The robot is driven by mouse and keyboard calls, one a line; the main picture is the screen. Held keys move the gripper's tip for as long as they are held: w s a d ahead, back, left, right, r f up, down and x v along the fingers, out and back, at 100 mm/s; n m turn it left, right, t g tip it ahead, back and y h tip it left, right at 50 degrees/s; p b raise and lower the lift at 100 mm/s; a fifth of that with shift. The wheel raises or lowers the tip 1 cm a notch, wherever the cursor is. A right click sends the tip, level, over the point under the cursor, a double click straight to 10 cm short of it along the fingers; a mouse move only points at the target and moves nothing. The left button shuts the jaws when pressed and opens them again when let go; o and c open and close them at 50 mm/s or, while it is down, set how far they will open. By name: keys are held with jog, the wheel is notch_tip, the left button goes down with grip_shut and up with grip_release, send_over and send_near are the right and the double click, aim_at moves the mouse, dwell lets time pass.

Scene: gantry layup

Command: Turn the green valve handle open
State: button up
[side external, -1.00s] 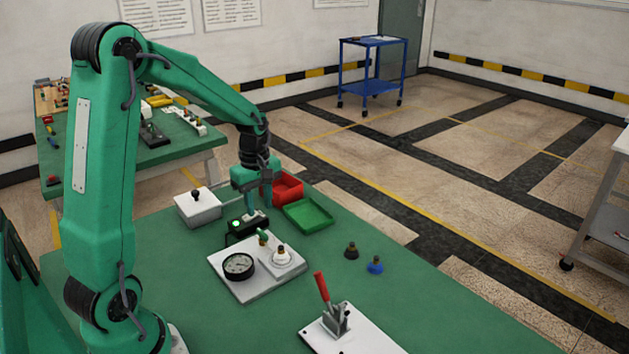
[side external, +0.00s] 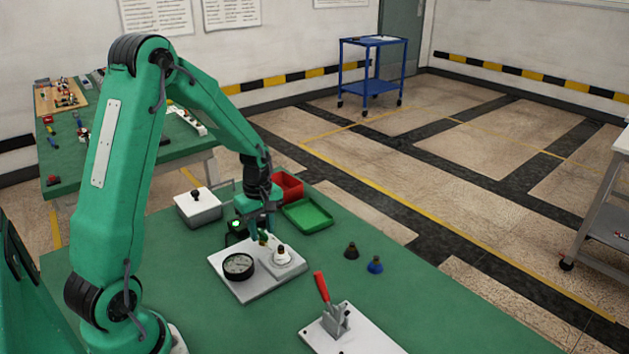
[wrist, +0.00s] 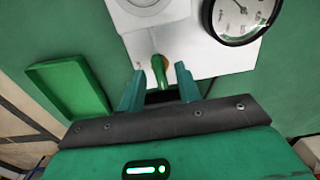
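The green valve handle (wrist: 162,77) stands out from a brass-coloured stem on a white plate (wrist: 215,62). My gripper (wrist: 159,69) is open, with one fingertip on each side of the handle and a gap showing on both sides. In the side external view my gripper (side external: 261,236) is low at the plate's back edge, and its fingers hide much of the handle. The plate (side external: 246,288) also carries a black-rimmed gauge (side external: 238,266) and a white round fitting (side external: 281,256). The gauge shows in the wrist view too (wrist: 240,15).
A dark box with a green light (side external: 236,226) stands close behind the plate. A green tray (side external: 307,215), a red bin (side external: 287,185) and a white box with a black knob (side external: 198,207) are farther back. A red-handled clamp (side external: 335,318) stands in front.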

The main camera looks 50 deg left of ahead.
grip_shut()
